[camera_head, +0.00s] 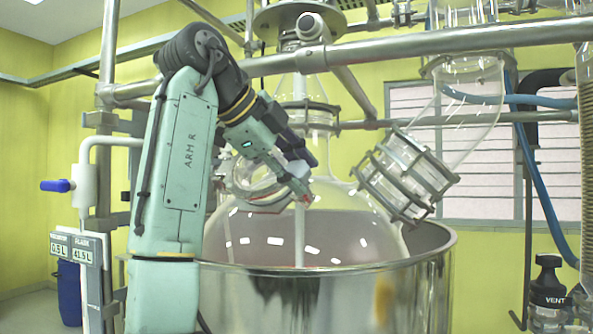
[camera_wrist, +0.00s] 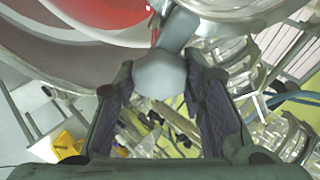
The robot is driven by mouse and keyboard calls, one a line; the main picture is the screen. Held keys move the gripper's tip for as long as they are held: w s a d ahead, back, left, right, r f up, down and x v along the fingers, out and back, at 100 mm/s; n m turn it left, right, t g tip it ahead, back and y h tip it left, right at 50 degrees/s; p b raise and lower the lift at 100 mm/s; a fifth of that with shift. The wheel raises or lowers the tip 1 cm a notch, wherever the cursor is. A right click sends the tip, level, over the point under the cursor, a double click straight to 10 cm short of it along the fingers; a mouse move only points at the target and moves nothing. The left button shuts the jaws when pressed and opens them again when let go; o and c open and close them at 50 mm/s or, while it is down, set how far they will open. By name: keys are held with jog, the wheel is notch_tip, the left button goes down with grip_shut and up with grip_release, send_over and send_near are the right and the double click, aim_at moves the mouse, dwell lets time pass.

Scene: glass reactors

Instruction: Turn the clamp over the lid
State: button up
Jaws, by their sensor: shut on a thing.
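The clamp shows in the wrist view as a grey rounded knob (camera_wrist: 160,74) with a flat grey arm (camera_wrist: 178,30) running up from it. My gripper (camera_wrist: 160,70) has one finger on each side of the knob and is shut on it. In the head view my gripper (camera_head: 300,178) is beside the neck of the large glass vessel (camera_head: 335,232), at a pale ringed side port (camera_head: 258,190). The lid is hard to make out; a red surface with a pale rim (camera_wrist: 105,15) lies behind the clamp in the wrist view. My fingers partly hide the clamp.
The vessel sits in a shiny metal bath (camera_head: 330,295). A flanged glass joint (camera_head: 408,172) stands close right of my gripper.

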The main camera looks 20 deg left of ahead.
dwell(0.4)
jog(key=o, duration=1.2)
jog(key=shift+s, duration=0.1)
jog(key=shift+s+a+r, duration=0.1)
jog(key=shift+s+r, duration=0.05)
jog(key=shift+r, duration=0.05)
jog(key=s+a, duration=0.1)
jog(key=s, duration=0.2)
jog(key=s+a, duration=0.2)
jog(key=s, duration=0.2)
jog(key=s+a, duration=0.2)
jog(key=s, duration=0.2)
jog(key=shift+s+r, duration=0.2)
